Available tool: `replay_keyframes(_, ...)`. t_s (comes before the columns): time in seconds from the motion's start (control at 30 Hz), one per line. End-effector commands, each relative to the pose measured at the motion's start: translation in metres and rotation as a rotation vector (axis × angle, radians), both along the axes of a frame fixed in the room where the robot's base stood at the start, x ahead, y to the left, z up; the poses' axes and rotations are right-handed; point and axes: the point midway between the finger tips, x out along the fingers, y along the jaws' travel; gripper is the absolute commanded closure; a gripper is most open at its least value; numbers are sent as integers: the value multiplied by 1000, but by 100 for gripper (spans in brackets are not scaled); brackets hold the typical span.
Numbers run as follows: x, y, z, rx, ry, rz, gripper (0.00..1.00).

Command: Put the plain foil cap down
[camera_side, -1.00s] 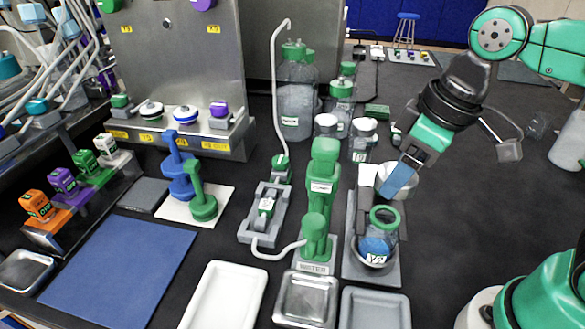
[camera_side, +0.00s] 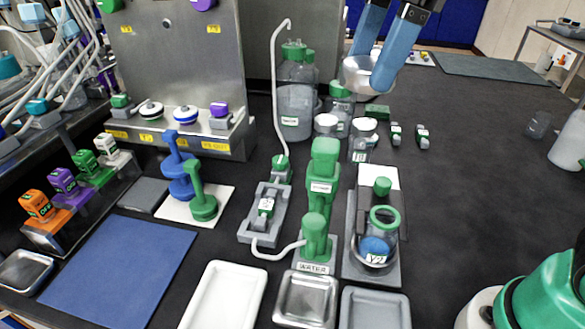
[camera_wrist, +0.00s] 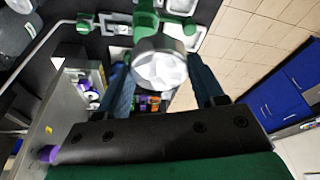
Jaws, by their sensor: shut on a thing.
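The plain foil cap (camera_side: 356,76) is a silvery, crumpled-looking cup held in the air at the top of the side view. My gripper (camera_side: 369,70) is shut on it, with one blue finger on each side. In the wrist view the foil cap (camera_wrist: 160,70) shows pale and bright between the two fingers of my gripper (camera_wrist: 163,85). In the side view the cap overlaps the bottles behind the work area; its exact height above the bench cannot be told.
A glass vessel with a green ring (camera_side: 384,218) stands on a grey stand, with a small green knob (camera_side: 382,187) behind it. A white tray (camera_side: 222,305), a steel tray (camera_side: 305,303) and a grey tray (camera_side: 375,310) lie in front. A blue mat (camera_side: 120,270) is bare. Capped bottles (camera_side: 295,105) stand behind.

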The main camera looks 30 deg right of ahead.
Motion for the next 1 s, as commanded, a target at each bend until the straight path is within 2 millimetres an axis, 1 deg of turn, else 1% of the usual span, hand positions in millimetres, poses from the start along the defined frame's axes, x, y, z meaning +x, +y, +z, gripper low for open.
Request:
replay_keyframes(0.03, 8, 12, -1, 1, 1, 152, 87)
replay_keyframes(0.07, 11, 20, -2, 1, 1, 249, 87)
replay_keyframes(0.1, 15, 29, -4, 1, 1, 383, 87)
replay_keyframes(0.27, 28, 71, -16, 2, 2, 911, 87)
replay_keyframes(0.3, 30, 81, -20, 2, 2, 1039, 87)
replay_keyframes(0.43, 34, 116, -36, 1, 2, 1452, 87)
replay_keyframes(0.5, 34, 134, -46, 0, 2, 1664, 87)
replay_keyframes(0.6, 31, 156, -60, 1, 3, 1936, 87)
replay_keyframes(0.7, 28, 173, -73, 1, 2, 2155, 87)
replay_keyframes(0.8, 25, 184, -81, 0, 0, 2295, 87)
replay_keyframes(0.9, 23, 189, -88, 1, -1, 2368, 87)
replay_keyframes(1.0, 23, 190, -99, 2, -1, 2390, 87)
